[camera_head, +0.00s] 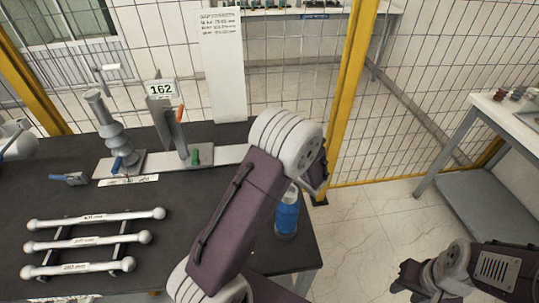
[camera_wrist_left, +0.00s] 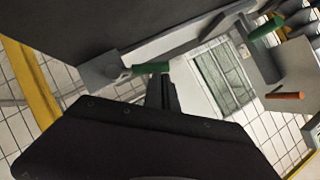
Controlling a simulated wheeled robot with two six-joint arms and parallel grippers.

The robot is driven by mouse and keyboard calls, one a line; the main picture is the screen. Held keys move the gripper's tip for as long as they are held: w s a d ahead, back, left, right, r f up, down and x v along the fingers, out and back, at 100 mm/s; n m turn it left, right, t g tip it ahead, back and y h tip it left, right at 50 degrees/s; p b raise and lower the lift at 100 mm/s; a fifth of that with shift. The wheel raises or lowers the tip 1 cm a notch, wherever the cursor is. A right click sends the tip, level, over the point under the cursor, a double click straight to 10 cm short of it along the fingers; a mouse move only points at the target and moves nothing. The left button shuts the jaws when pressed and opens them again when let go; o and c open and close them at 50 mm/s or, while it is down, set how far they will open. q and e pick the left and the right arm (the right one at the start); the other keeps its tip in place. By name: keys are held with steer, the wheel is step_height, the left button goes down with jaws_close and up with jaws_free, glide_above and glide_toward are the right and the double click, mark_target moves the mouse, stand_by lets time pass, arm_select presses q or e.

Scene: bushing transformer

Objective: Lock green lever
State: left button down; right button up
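The green lever (camera_head: 194,157) stands on the pale base plate at the table's back edge, beside an upright with an orange handle (camera_head: 180,113). In the left wrist view a green handle (camera_wrist_left: 150,68) lies across the picture just beyond the fingertips of my left gripper (camera_wrist_left: 165,82). Those fingers look close together, with nothing visible between them; I cannot tell whether they touch the handle. A second green handle (camera_wrist_left: 265,28) and an orange handle (camera_wrist_left: 285,95) are to the right there. In the head view my left arm hides its gripper. My right gripper (camera_head: 410,277) is at the lower right, away from the table.
A grey ribbed bushing (camera_head: 110,130) and a blue-handled part (camera_head: 70,178) are on the dark table's left. Several white ball-ended bars (camera_head: 90,240) lie in front. A blue cylinder (camera_head: 287,215) stands near the right edge. A wire fence (camera_head: 270,80) is behind.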

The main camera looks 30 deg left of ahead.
arm_select(q)
steer(key=d+r, duration=1.1)
steer(key=shift+d+b, duration=0.35)
steer(key=shift+b, duration=0.05)
steer(key=shift+w, duration=0.1)
